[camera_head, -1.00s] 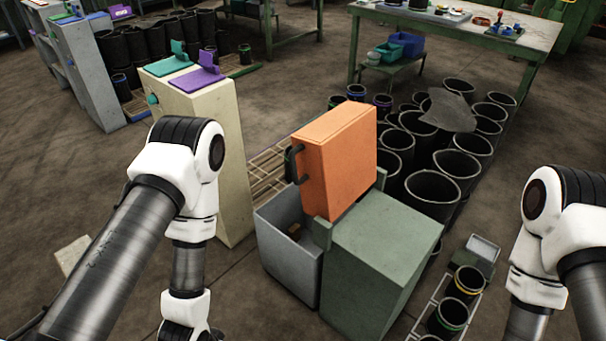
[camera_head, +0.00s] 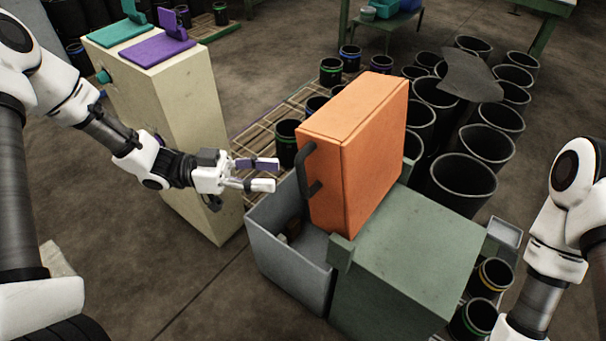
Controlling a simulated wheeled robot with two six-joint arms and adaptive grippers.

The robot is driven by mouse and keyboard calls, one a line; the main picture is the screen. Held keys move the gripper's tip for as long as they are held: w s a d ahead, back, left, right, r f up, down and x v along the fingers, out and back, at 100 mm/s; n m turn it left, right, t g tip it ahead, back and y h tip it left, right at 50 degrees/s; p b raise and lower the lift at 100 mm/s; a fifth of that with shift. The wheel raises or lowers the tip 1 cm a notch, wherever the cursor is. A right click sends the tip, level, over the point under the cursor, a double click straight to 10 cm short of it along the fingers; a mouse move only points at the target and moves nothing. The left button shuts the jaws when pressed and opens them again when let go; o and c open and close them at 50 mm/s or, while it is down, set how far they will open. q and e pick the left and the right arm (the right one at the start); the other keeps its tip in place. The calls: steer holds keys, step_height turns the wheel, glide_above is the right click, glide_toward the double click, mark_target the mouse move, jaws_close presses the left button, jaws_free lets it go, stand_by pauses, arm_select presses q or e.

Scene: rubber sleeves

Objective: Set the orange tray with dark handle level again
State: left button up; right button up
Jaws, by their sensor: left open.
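The orange tray (camera_head: 365,155) stands tipped up on its edge, its broad orange face showing. It rests between the grey open bin (camera_head: 285,262) and the green block (camera_head: 410,260). Its dark handle (camera_head: 306,170) is on the left side, above the bin. My left gripper (camera_head: 268,174) is open and empty, to the left of the handle and apart from it, with its fingers pointing right. My right arm shows at the right edge, but its gripper is out of view.
A cream cabinet (camera_head: 185,120) with teal and purple plates on top stands behind my left arm. Several black sleeves (camera_head: 463,165) crowd the floor behind and right of the tray. A slatted rack (camera_head: 262,135) lies behind the bin. The floor at front left is mostly clear.

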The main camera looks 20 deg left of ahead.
mark_target(302, 177)
arm_select(q)
steer(key=x, duration=0.3)
steer(key=b+x, duration=0.1)
steer(key=x, duration=0.3)
steer(key=shift+w+d+f, duration=0.15)
steer(key=shift+f, duration=0.05)
steer(key=shift+w, duration=0.1)
steer(key=shift+c, duration=0.9)
jaws_close()
